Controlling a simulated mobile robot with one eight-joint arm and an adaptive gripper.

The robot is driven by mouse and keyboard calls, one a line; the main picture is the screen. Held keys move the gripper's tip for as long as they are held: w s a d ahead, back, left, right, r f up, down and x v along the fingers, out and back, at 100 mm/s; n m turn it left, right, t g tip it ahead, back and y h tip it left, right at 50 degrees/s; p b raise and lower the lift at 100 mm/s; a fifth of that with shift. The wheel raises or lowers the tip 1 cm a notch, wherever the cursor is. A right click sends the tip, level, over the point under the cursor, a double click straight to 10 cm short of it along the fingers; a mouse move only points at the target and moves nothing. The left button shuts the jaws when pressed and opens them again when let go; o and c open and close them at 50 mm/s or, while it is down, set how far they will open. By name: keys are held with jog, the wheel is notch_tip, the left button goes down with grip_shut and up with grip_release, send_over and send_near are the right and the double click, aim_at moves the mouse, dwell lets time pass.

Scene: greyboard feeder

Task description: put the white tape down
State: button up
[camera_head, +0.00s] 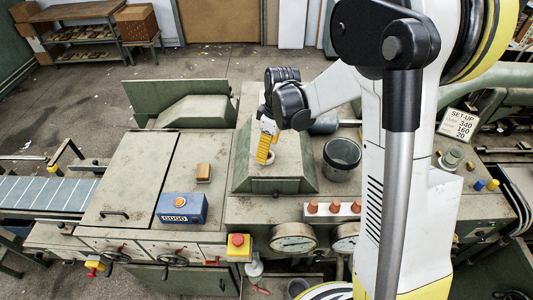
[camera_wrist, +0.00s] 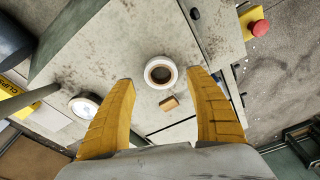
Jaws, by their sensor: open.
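The white tape (camera_wrist: 149,66) is a white ring with a dark centre, lying flat on the worn grey-green machine surface in the wrist view. In the head view only a pale edge of it (camera_head: 271,163) shows under my gripper, on the raised sloped housing (camera_head: 295,186). My gripper (camera_head: 265,151) points down with yellow fingers spread. In the wrist view my gripper (camera_wrist: 162,77) is open, with the tape between and beyond the fingertips, and a gap on each side. No contact with the tape is visible.
A dark bucket (camera_head: 341,160) stands right of the housing. A blue counter box (camera_head: 182,208), a small wooden block (camera_head: 204,172), a red stop button (camera_head: 238,241) and orange-red knobs (camera_head: 313,206) are nearby. The flat panel at left (camera_head: 130,185) has free room.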

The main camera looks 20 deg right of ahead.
aim_at(272, 157)
notch_tip(272, 157, up, 9)
jog(key=s+d, duration=0.1)
jog(key=s+r+m+t, duration=0.3)
jog(key=s+m, duration=0.2)
jog(key=s, duration=0.4)
jog(key=s+r+m+t+h, duration=0.1)
jog(key=s+r+m+t, duration=0.2)
jog(key=s, duration=0.7)
jog(key=shift+a+r+m+b, duration=0.2)
jog(key=shift+a+m+b, duration=0.2)
jog(key=shift+m, duration=0.6)
jog(key=shift+s, duration=0.1)
